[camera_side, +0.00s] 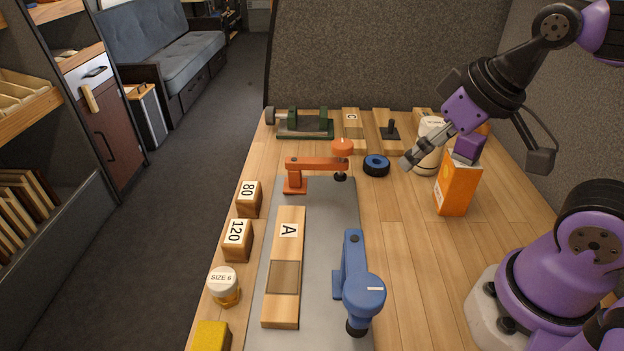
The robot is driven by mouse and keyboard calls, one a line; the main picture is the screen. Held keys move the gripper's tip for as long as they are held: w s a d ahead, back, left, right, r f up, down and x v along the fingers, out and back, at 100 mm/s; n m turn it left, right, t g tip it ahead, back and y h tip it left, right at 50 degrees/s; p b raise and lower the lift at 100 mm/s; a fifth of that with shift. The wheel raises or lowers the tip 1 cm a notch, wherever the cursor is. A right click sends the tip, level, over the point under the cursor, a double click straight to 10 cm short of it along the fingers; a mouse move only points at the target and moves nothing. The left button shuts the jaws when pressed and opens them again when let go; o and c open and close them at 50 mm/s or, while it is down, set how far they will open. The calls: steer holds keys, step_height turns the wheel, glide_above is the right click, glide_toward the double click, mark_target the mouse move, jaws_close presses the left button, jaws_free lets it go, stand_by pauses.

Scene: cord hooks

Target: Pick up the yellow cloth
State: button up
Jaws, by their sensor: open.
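A yellow item (210,336) sits at the lower left corner of the table, cut off by the picture's bottom edge. It is the only plainly yellow thing in view; I cannot tell whether it is a folded cloth or a block. My gripper (436,160) is open at the far right, above the table and well away from the yellow item. Its grey finger is beside a white container (429,150), and its other side is partly behind or over an orange box (456,188). I see nothing held in it.
A grey mat (320,215) holds a board marked A (288,235), a blue clamp (354,270) and an orange clamp (316,163). Blocks marked 80 (249,198) and 120 (237,240) and a jar (224,287) line the left edge. A green vise (304,124) and blue tape roll (376,166) stand farther back.

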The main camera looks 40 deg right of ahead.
steer(key=n+g+y, duration=0.2)
steer(key=n+y, duration=0.1)
steer(key=n, duration=0.6)
glide_above(211, 337)
steer(key=s+d, duration=0.1)
step_height(211, 337, down, 10)
steer(key=shift+s+f, duration=0.1)
steer(key=shift+f, duration=0.05)
steer(key=x, duration=0.6)
steer(key=shift+s+d+f, duration=0.1)
steer(key=shift+s+f, duration=0.1)
steer(key=shift+f, duration=0.25)
steer(key=c, duration=1.2)
